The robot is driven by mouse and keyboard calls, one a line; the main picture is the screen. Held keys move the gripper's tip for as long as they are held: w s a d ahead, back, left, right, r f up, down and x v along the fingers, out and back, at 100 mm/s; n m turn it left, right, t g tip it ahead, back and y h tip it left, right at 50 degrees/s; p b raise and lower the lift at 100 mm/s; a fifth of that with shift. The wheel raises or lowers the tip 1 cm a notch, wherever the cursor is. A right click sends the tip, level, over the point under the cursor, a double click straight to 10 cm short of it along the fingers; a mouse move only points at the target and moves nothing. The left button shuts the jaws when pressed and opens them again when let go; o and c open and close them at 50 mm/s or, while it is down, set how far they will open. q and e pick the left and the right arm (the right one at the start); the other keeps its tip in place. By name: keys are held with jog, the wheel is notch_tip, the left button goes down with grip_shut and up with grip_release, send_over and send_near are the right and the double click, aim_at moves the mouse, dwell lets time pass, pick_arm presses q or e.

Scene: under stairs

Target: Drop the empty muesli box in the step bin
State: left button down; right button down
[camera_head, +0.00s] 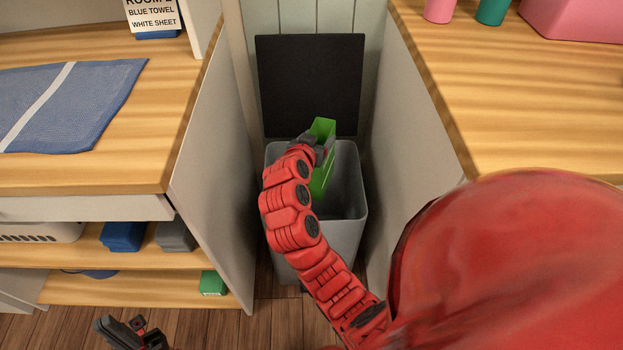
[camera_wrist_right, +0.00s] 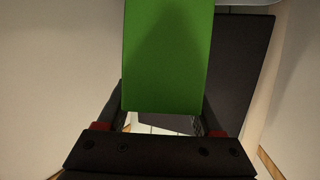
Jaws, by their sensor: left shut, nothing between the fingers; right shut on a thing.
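The green muesli box (camera_head: 322,172) is held upright, slightly tilted, over the open mouth of the grey step bin (camera_head: 346,235). The bin's dark lid (camera_head: 310,85) stands open behind it. My right gripper (camera_head: 316,147) is shut on the box, its fingers partly hidden by the wrist. In the right wrist view the green box (camera_wrist_right: 165,55) fills the middle, between the fingers. The lower part of the box seems to be within or just above the bin's opening; I cannot tell how deep. My left gripper (camera_head: 128,335) is low at the bottom left, shut and empty.
The bin stands in a narrow gap between two pale side panels (camera_head: 215,165). A wooden counter at left holds a blue towel (camera_head: 70,105); a counter at right holds cups (camera_head: 492,11) and a pink box (camera_head: 577,18). Shelves at lower left hold blue, grey and green items.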

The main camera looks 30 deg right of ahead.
notch_tip(320, 180, down, 5)
jog(key=shift+r+b, duration=0.2)
jog(key=shift+b, duration=0.65)
grip_release()
jog(key=p+v, duration=0.1)
jog(key=v, duration=1.6)
jog(key=shift+s+r, duration=0.15)
jog(key=shift+s, duration=0.05)
jog(key=shift+a, duration=0.1)
